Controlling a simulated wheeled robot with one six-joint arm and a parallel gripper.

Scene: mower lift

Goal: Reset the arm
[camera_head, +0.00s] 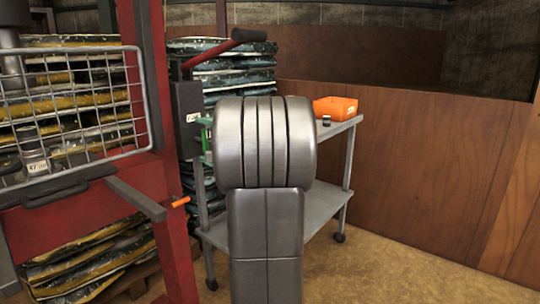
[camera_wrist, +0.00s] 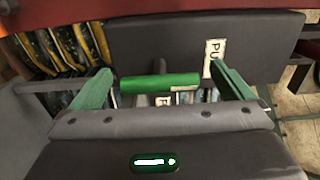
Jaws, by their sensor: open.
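My gripper (camera_wrist: 160,70) shows in the wrist view with its two green fingers spread wide. A green cylindrical handle (camera_wrist: 160,83) on a dark stem lies across the space between the fingers, with a small gap at each end. Behind it is a dark box (camera_wrist: 135,40) with a partly cut-off label. In the head view my grey arm stands in the middle and hides most of my gripper; only bits of green show at its left edge. The dark box (camera_head: 187,120) is beside them, on the red frame.
A red lift frame (camera_head: 170,235) with a wire mesh guard (camera_head: 70,110) stands at left. A grey cart (camera_head: 325,205) holds an orange bin (camera_head: 335,108). Bagged stacks (camera_head: 245,70) are behind. Floor at right is clear.

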